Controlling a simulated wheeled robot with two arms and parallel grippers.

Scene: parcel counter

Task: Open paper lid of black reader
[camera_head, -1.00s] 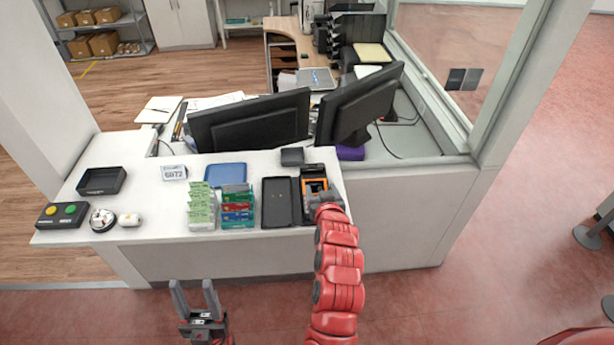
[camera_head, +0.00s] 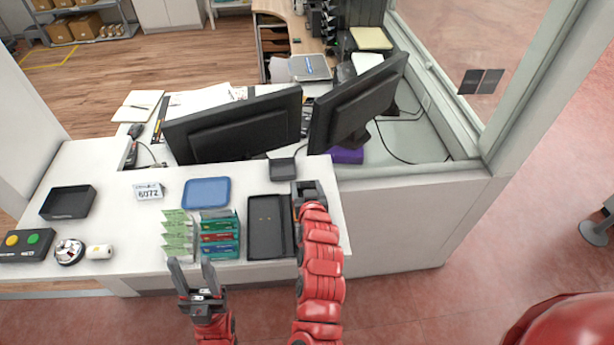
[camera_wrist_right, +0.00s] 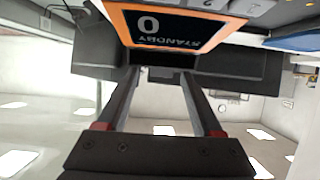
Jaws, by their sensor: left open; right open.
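The black reader (camera_wrist_right: 240,66) shows upside down in the right wrist view, with an orange-framed screen (camera_wrist_right: 172,28) reading "STANDBY" and "0". My right gripper (camera_wrist_right: 158,74) is open, its two fingers reaching to the black end of the reader. Whether they touch it I cannot tell. The paper lid cannot be made out clearly. In the head view, my right gripper (camera_head: 307,188) is over the counter's right end, and my right arm hides most of the reader. My left gripper (camera_head: 192,272) is open and empty in front of the counter's front edge.
On the white counter (camera_head: 110,205), a black tray (camera_head: 265,228) lies left of my right arm. Card stacks (camera_head: 219,236), a blue tray (camera_head: 206,193) and a small black box (camera_head: 282,169) are nearby. Two monitors (camera_head: 238,127) stand behind. A bell (camera_head: 69,252) is at left.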

